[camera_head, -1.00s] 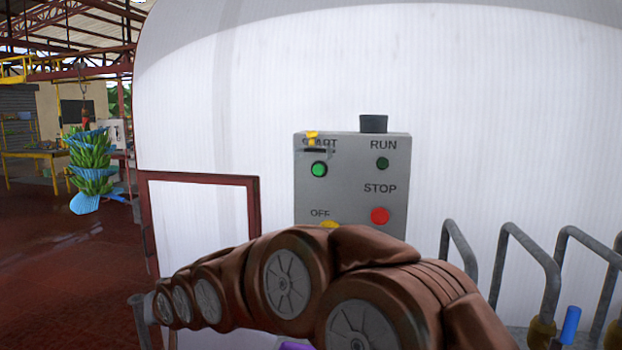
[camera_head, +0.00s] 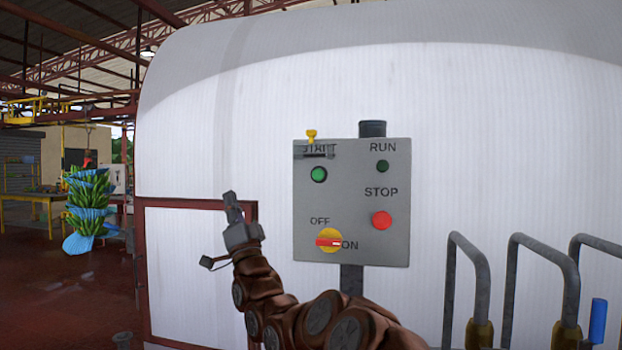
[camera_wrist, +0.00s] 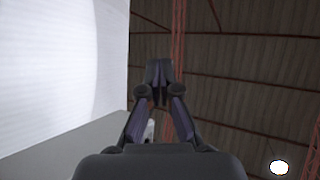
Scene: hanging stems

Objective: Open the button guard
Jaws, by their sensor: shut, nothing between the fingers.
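The button guard (camera_head: 318,154) is a small dark bracket across the START label on the grey control box, with a yellow tab (camera_head: 311,135) sticking up above the box's top edge. The green START button (camera_head: 319,174) shows uncovered below it. My gripper (camera_head: 231,200) is left of the box, lower than the guard and apart from it, pointing up. Its fingers are shut and empty; their closed tips (camera_wrist: 159,72) also show in the wrist view. The guard is not recognisable in the wrist view.
The control box (camera_head: 350,205) also bears a RUN lamp, a red STOP button (camera_head: 381,220) and a yellow-red OFF/ON switch (camera_head: 329,241). A white wall (camera_head: 480,120) is behind it. Bent grey pipes (camera_head: 465,250) stand at lower right. Blue-wrapped bananas (camera_head: 88,210) hang far left.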

